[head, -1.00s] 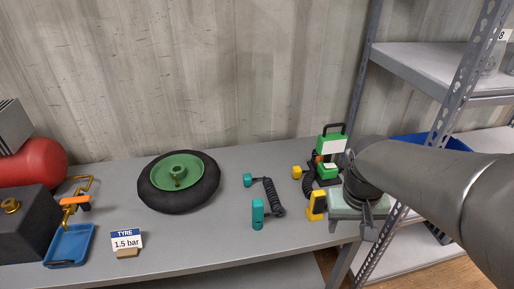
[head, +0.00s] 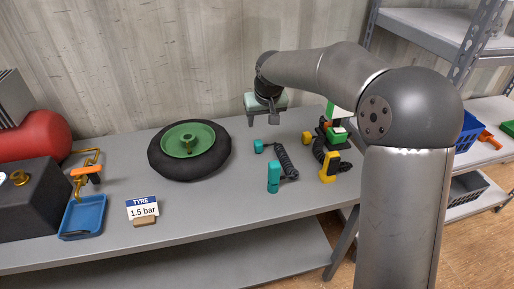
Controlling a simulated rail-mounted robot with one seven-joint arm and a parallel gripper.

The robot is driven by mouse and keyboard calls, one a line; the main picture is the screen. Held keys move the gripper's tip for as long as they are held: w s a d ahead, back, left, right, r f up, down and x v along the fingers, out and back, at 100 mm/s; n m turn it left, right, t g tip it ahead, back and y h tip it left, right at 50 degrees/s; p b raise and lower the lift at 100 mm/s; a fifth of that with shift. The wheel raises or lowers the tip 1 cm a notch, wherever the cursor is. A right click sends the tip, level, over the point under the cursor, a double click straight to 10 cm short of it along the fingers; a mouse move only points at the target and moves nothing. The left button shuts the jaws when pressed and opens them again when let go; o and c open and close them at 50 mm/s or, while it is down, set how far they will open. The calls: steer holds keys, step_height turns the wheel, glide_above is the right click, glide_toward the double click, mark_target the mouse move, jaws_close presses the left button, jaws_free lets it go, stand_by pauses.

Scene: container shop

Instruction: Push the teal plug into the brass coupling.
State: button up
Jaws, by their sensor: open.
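Two teal pieces lie on the bench right of the tyre: a small block (head: 258,146) and a taller upright piece (head: 273,177), beside a coiled black hose (head: 286,161). I cannot tell for sure which end is the plug. A brass ring-shaped fitting (head: 18,178), which looks like the coupling, is on the front of a dark box (head: 28,205) at the far left. My gripper (head: 262,118) is open and empty, pointing down above and behind the small teal block, apart from it.
A blue tray (head: 84,217), an orange-handled brass valve (head: 88,170) and a "TYRE 1.5 bar" sign (head: 142,208) are nearby. Yellow-ended hose pieces (head: 329,167) lie right of the teal ones.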

mark_target(259, 143)
steer(key=p+x, duration=0.1)
steer(key=x, duration=1.1)
steer(key=shift+f, duration=0.15)
steer(key=shift+d+p+x, duration=0.15)
steer(key=shift+p+x, duration=0.1)
steer(key=shift+x, duration=1.05)
steer(key=shift+d+p+x, duration=0.15)
steer(key=shift+p+x, duration=0.05)
steer(key=shift+x, duration=1.05)
steer(key=shift+w, duration=0.15)
steer(key=shift+c, duration=0.3)
steer(key=c, duration=0.9)
